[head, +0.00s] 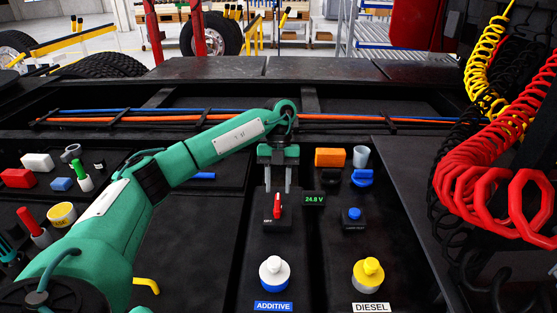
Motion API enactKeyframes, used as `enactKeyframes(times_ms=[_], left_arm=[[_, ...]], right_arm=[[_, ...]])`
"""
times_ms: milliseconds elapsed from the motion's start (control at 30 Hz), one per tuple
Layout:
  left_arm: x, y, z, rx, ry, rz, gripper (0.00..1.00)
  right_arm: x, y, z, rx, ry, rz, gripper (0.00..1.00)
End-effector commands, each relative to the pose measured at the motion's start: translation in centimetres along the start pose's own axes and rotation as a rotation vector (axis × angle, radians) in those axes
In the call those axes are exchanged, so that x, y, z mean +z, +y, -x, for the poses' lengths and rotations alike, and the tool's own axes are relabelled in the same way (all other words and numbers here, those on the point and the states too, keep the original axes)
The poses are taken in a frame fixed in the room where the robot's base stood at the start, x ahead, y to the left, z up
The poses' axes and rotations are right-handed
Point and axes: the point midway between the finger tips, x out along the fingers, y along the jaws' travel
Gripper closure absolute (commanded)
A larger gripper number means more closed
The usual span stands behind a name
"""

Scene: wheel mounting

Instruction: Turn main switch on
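The main switch is a black box with a red handle (278,205), upright near the middle of the head view. A small display beside it reads "24.8 V". My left gripper (278,188) points down at the switch, its two grey fingers apart. The fingertips are just above and behind the red handle in the picture; I cannot tell whether they touch it. Nothing shows held between them. My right gripper is not in view.
A blue button (354,214) on a black box stands right of the switch. A white cap (273,271) and a yellow cap (368,273) are in front. An orange block (329,157) is behind. Red coiled hose (490,165) hangs at the right. Loose parts lie at the left.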

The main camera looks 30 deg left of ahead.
Motion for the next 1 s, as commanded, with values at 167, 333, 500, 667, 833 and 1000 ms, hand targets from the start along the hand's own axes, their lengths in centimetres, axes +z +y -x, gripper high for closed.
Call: enactKeyframes(times_ms=[167, 333, 500, 667, 833, 1000], left_arm=[[0.0, 0.0, 3.2, 0.000, -0.003, -0.001, 0.63], [0.0, 0.0, 5.6, 0.000, -0.003, 0.000, 0.63], [0.0, 0.0, 7.7, 0.000, -0.002, 0.000, 0.63], [0.0, 0.0, 8.9, 0.000, -0.001, 0.000, 0.63], [0.0, 0.0, 9.5, 0.001, 0.001, -0.001, 0.63], [0.0, 0.0, 9.6, 0.000, 0.001, -0.001, 0.63]], right_arm=[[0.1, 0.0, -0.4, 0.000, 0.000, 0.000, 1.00], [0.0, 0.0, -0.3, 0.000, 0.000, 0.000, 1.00], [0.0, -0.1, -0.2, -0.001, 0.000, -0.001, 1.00], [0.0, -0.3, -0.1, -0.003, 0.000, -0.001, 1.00], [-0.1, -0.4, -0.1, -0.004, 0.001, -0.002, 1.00], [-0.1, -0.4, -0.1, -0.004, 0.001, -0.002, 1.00]])
